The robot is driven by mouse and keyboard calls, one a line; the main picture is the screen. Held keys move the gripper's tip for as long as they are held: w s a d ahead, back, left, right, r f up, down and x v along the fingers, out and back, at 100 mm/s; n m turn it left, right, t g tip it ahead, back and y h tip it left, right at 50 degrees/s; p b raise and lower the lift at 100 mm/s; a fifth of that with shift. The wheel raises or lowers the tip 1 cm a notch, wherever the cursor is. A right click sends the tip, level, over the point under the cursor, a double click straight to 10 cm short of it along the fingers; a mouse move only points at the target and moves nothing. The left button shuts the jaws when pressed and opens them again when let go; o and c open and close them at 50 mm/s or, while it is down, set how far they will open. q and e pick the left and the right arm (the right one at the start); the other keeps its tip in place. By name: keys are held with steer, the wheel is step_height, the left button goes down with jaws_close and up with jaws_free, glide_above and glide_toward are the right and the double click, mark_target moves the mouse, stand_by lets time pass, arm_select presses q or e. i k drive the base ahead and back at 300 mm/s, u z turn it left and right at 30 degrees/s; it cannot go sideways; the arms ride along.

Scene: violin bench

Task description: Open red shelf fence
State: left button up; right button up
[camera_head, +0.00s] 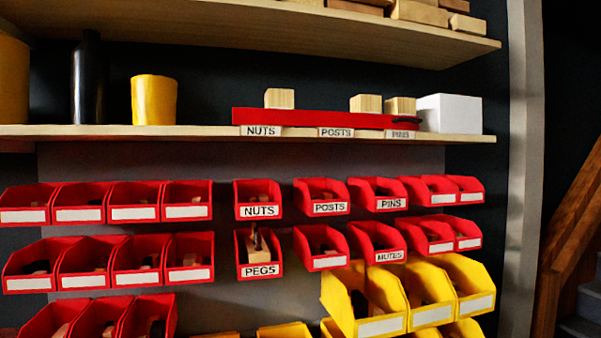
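The red shelf fence (310,119) is a long low red bar along the front of the middle wooden shelf (210,131). A small dark piece, perhaps a handle or latch, shows near its right end. Three wooden blocks stand behind it: one at the left (279,98), one right of centre (365,103) and one at the right end (401,106). Labels NUTS, POSTS and PINS sit below the fence on the shelf edge. The fence stands upright in front of the blocks' lower parts. Neither of my grippers shows in the head view.
A yellow cup (154,100) and black bottle (88,80) stand left of the fence; a white box (449,113) stands at its right end. An upper shelf (250,30) overhangs. Red bins (259,198) and yellow bins (365,300) hang below. A wooden stair rail (575,225) is right.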

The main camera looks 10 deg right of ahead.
mark_target(240, 115)
steer(key=u, duration=2)
steer(key=k, duration=1)
steer(key=z, duration=1.8)
steer(key=i, duration=0.5)
